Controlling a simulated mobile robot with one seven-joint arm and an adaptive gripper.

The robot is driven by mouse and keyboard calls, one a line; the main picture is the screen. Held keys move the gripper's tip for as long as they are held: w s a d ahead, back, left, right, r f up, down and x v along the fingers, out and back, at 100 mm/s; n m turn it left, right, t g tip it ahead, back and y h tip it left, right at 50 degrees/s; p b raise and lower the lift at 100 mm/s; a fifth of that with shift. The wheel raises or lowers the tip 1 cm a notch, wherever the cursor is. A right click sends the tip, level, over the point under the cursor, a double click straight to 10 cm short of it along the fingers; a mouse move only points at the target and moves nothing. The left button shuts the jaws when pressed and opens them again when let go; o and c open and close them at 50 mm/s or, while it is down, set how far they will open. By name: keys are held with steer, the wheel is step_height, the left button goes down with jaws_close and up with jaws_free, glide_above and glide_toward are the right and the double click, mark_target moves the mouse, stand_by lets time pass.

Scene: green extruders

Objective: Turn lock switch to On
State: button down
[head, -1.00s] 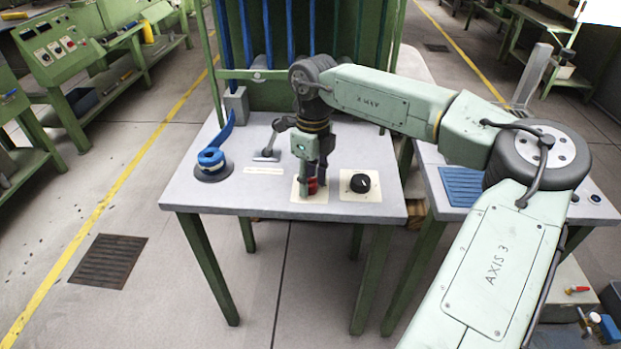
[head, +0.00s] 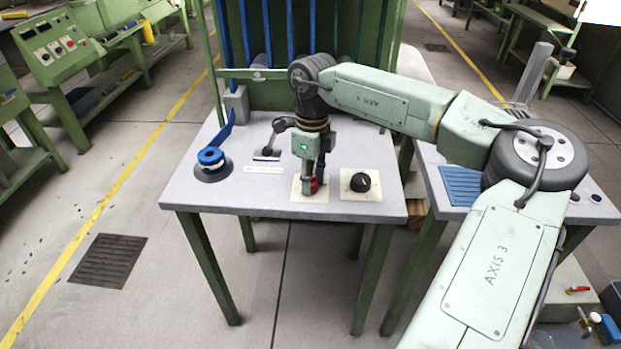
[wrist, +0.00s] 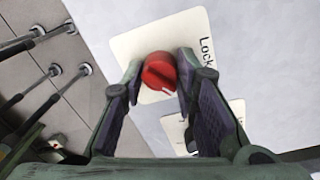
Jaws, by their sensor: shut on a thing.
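The lock switch is a red knob (wrist: 160,73) on a white plate (wrist: 128,46) lettered "Lock" in the wrist view. In the head view the red knob (head: 314,185) shows at the fingertips, on its plate (head: 299,195) near the table's front edge. My gripper (wrist: 158,80) points down over it, with one finger on each side of the knob, shut on it. A white line on the knob runs slantwise in the wrist view. The On and Off marks cannot be read; part of the plate is hidden by the fingers.
A black knob (head: 360,183) on a second white plate sits just right of my gripper on the grey table (head: 240,195). A lever (head: 270,146) and a blue-handled device (head: 211,160) stand to the left.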

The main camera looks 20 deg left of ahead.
steer(key=n, duration=0.5)
steer(key=shift+b, duration=0.3)
steer(key=n, duration=0.5)
steer(key=shift+a, duration=0.1)
steer(key=shift+r+n, duration=0.1)
steer(key=shift+n, duration=0.4)
steer(key=shift+w, duration=0.1)
steer(key=c, duration=1.3)
jaws_free()
steer(key=r, duration=1.2)
steer(key=shift+w+a, duration=0.1)
steer(key=shift+a, duration=0.1)
